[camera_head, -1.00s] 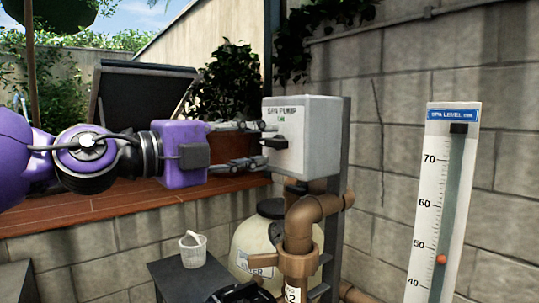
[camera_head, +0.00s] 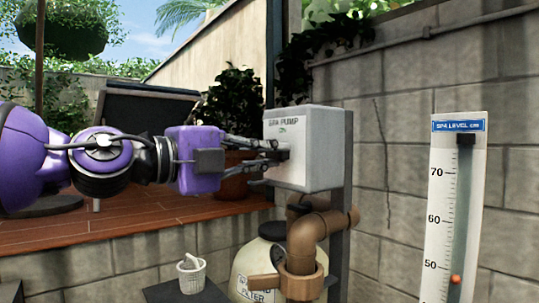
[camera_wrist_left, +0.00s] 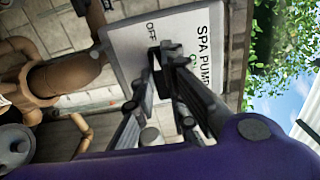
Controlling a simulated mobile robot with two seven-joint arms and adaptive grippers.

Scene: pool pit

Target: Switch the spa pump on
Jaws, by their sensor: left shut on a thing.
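The spa pump switch box (camera_head: 322,150) is a pale grey box lettered SPA PUMP, mounted on a dark post. My left gripper (camera_head: 282,153) reaches it from the left, with its fingertips at the box's front, shut on the dark switch handle. The fingers mostly hide the handle. In the left wrist view, the box face (camera_wrist_left: 130,45) shows OFF and SPA PUMP, with the ON label partly covered. The left fingertips (camera_wrist_left: 165,58) close together at the handle there. I cannot tell which setting the handle is at. My right gripper is out of view.
Brown pipes (camera_head: 310,240) and a cream filter tank (camera_head: 256,262) stand below the box. A white basket (camera_head: 191,272) sits on a dark surface at lower left. A spa level gauge (camera_head: 456,200) stands at right, its orange marker a little below 50. A block wall is behind.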

